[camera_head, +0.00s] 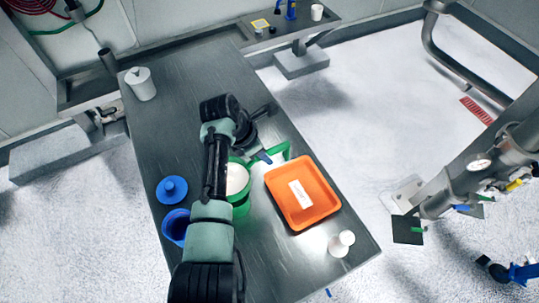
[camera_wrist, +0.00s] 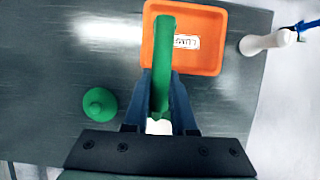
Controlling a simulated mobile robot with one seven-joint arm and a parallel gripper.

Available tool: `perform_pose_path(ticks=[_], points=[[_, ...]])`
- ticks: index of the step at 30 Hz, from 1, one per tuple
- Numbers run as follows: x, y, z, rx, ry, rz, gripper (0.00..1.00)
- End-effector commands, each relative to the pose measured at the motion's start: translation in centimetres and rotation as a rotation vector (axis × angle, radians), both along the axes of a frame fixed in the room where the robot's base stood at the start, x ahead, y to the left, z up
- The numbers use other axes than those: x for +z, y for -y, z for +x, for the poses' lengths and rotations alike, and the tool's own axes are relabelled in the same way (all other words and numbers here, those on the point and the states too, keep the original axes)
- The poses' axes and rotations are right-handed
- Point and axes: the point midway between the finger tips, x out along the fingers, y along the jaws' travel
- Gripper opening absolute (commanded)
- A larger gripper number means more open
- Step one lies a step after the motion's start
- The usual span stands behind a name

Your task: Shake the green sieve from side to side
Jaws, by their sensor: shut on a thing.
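The green sieve (camera_head: 280,150) is partly hidden behind my arm in the head view. A green handle-like bar runs toward the orange tray. My gripper (camera_head: 263,157) is shut on the green bar (camera_wrist: 163,62), which runs between its fingers (camera_wrist: 160,118) in the wrist view. White material (camera_head: 236,178) shows inside a green rim beside my forearm. More green (camera_head: 242,208) shows below that rim; I cannot tell whether it is the sieve or a separate container. A small white patch shows between the fingers in the wrist view.
An orange tray (camera_head: 274,183) with a white label lies close to the right. A white bottle (camera_head: 336,246) stands near the table's front right edge. A blue cup (camera_head: 175,228), blue lid (camera_head: 172,189) and white jar (camera_head: 141,84) are at left. A green knobbed lid (camera_wrist: 99,104) shows in the wrist view.

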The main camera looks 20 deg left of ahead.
Motion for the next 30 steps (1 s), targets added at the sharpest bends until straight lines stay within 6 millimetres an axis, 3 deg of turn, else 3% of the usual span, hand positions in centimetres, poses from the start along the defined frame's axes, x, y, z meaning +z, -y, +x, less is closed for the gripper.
perform_pose_path(ticks=[21,30], points=[[-3.2,0.0,0.0,-0.001,0.001,0.001,0.0],[-3.5,0.0,0.0,-0.001,0.002,0.0,0.0]])
